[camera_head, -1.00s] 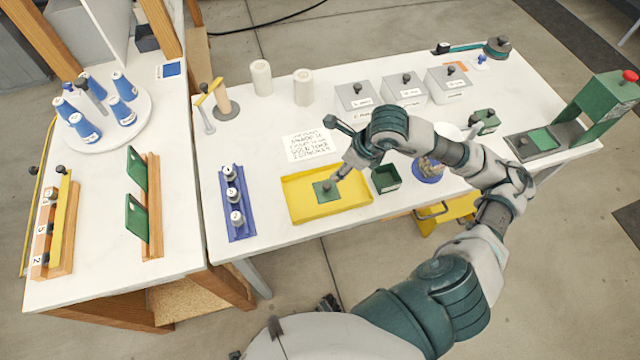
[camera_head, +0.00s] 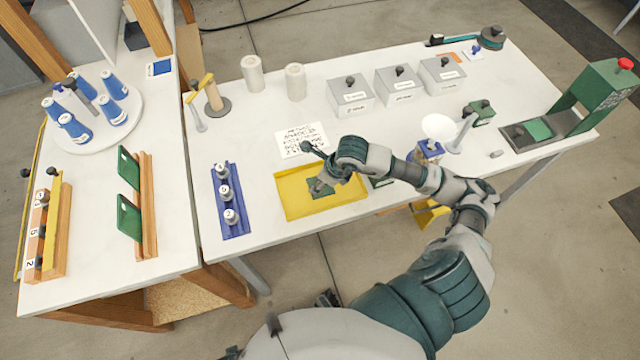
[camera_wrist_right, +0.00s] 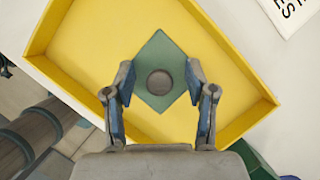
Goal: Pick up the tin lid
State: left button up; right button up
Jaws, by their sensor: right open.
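The tin lid (camera_head: 317,187), a flat green square with a round grey knob, lies in the yellow tray (camera_head: 292,207). In the right wrist view the lid (camera_wrist_right: 158,48) appears as a diamond with its knob near the centre. My right gripper (camera_wrist_right: 160,82) is open, with one finger on each side of the knob and a gap to it on both sides. In the head view my right gripper (camera_head: 324,178) is over the lid and covers part of it. An open green tin (camera_head: 380,182) is mostly hidden under my right arm. My left gripper is out of view.
The tray's raised yellow walls surround the lid. A blue rack (camera_head: 230,203) with several grey weights stands left of the tray. A printed sheet (camera_head: 301,140) lies behind it. Grey lidded boxes (camera_head: 350,95) and a green press (camera_head: 590,95) stand farther back and right.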

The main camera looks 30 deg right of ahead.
jog(key=shift+d+f, duration=0.1)
jog(key=shift+d, duration=0.2)
jog(key=shift+s, duration=0.1)
jog(key=c, duration=0.4)
jog(key=shift+a, duration=0.45)
jog(key=c, duration=0.5)
jog(key=shift+c, duration=0.2)
jog(key=shift+d, duration=0.1)
